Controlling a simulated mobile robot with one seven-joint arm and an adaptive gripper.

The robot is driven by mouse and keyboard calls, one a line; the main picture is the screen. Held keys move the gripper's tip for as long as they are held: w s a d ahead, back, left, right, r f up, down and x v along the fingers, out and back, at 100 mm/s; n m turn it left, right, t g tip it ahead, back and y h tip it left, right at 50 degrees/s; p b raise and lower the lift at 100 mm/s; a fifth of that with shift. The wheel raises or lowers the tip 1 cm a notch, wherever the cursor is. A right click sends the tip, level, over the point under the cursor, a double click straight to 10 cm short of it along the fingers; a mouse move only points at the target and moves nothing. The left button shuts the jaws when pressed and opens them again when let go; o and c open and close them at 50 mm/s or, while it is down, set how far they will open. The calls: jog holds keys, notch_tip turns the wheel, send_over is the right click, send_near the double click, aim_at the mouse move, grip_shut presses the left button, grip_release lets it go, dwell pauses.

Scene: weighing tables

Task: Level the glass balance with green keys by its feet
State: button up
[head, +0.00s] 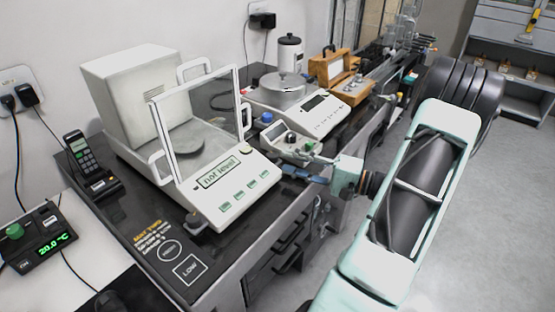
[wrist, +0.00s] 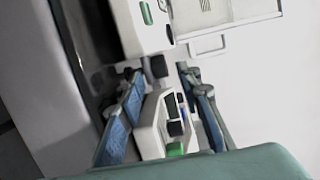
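The glass balance (head: 233,202) stands on the dark bench, its display reading "not level" above a row of green keys. A dark foot knob (head: 195,222) shows at its front left corner. In the wrist view, the balance's white corner (wrist: 128,30) has one green key in sight, and a dark foot (wrist: 159,66) sticks out below it. My gripper (head: 300,170) is low beside the balance's front right corner. In the wrist view, my gripper (wrist: 157,73) is open, its blue-padded fingers apart with the foot between or just past the tips. Contact cannot be told.
A small device (head: 292,146) with a green knob stands close to my gripper and shows between the fingers in the wrist view (wrist: 149,130). Another balance (head: 300,112) with a round pan is behind it. A handset (head: 88,160) stands left; floor at right is clear.

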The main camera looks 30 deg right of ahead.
aim_at(272, 157)
jog(key=shift+x, duration=2.25)
jog(key=shift+c, duration=0.3)
grip_shut()
